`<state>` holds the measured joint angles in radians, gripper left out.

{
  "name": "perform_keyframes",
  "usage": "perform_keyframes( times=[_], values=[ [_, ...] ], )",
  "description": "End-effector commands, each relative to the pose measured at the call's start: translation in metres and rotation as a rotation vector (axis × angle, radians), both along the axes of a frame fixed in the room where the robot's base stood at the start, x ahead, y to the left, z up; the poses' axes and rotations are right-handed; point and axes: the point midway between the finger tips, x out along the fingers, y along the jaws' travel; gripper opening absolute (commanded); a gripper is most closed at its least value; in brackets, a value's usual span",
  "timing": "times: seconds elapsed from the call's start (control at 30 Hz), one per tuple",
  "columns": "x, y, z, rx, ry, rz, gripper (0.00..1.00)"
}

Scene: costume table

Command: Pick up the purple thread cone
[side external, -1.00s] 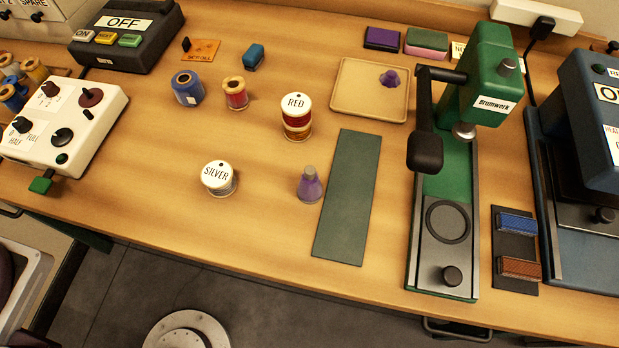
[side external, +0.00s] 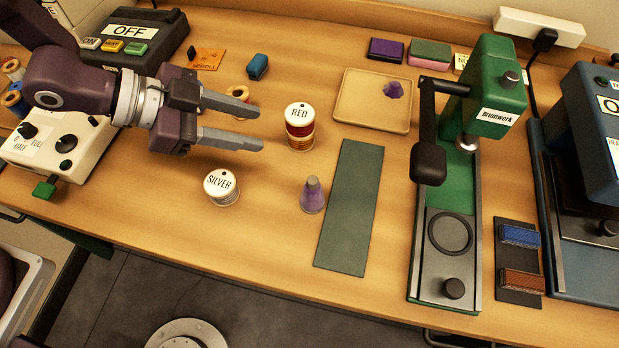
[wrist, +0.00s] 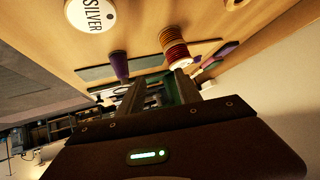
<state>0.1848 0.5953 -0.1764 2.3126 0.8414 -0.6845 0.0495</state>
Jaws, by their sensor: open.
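The purple thread cone (side external: 313,197) stands upright on the table, with a greyish top, just left of a long dark green mat. It also shows in the wrist view (wrist: 119,66), above the fingers. My gripper (side external: 260,129) is open and empty, reaching in from the left above the table. Its fingers point right, toward the red-labelled spools and up-left of the cone, well apart from the cone.
The silver-labelled spool (side external: 221,188) stands left of the cone. The red-labelled spools (side external: 299,128) stand behind it. The dark green mat (side external: 348,210) lies to its right, then the green press (side external: 448,250). A tan tray (side external: 365,120) holds a small purple piece. Table in front is clear.

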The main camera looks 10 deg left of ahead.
Motion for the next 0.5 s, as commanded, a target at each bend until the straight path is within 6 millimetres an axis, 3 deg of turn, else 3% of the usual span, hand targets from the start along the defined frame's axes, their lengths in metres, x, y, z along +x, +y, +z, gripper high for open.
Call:
perform_keyframes(
  times=[0.03,0.1,0.2,0.5],
  values=[
    [-0.017,-0.020,-0.013,-0.069,0.034,-0.077,0.41],
    [-0.036,-0.039,-0.020,-0.158,0.062,-0.154,0.41],
    [-0.050,-0.053,-0.022,-0.230,0.084,-0.207,0.41],
    [-0.043,-0.095,-0.041,-0.242,0.084,-0.217,0.41]
  ],
)
